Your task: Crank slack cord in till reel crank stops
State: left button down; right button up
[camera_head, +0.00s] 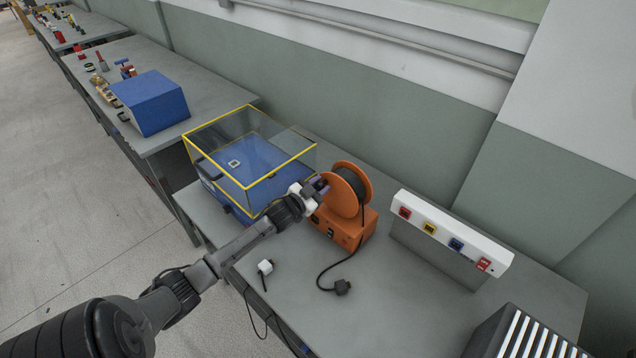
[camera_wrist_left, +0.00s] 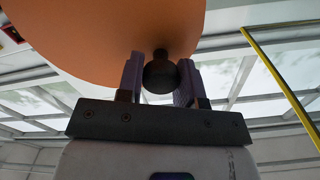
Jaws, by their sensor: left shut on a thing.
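An orange cord reel (camera_head: 347,190) with dark cord wound on it stands on an orange base (camera_head: 343,228) on the grey bench. A black cord runs from the reel to a dark plug (camera_head: 342,287) lying on the bench in front. My left gripper (camera_head: 318,187) is at the left face of the reel. In the left wrist view, my left gripper (camera_wrist_left: 160,80) has its two fingers on either side of the dark round crank knob (camera_wrist_left: 160,74), shut on it. The orange reel disc (camera_wrist_left: 110,35) fills the upper part of that view. My right gripper is in neither view.
A clear box with yellow edges (camera_head: 250,107) and a blue floor stands left of the reel. A white panel with coloured switches (camera_head: 452,233) stands to the right. A white plug (camera_head: 265,267) lies in front. A striped unit (camera_head: 525,335) is at lower right.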

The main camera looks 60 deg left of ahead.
pick_arm(q)
jog(key=shift+w+d+r+m+p, duration=0.1)
jog(key=shift+d+r+m+p, duration=0.2)
jog(key=shift+m, duration=0.35)
jog(key=shift+d+r+m+p, duration=0.2)
jog(key=shift+m+p, duration=0.15)
jog(key=shift+m, duration=0.3)
jog(key=shift+f, duration=0.1)
jog(key=c, duration=0.8)
grip_release()
jog(key=shift+v, duration=6.9)
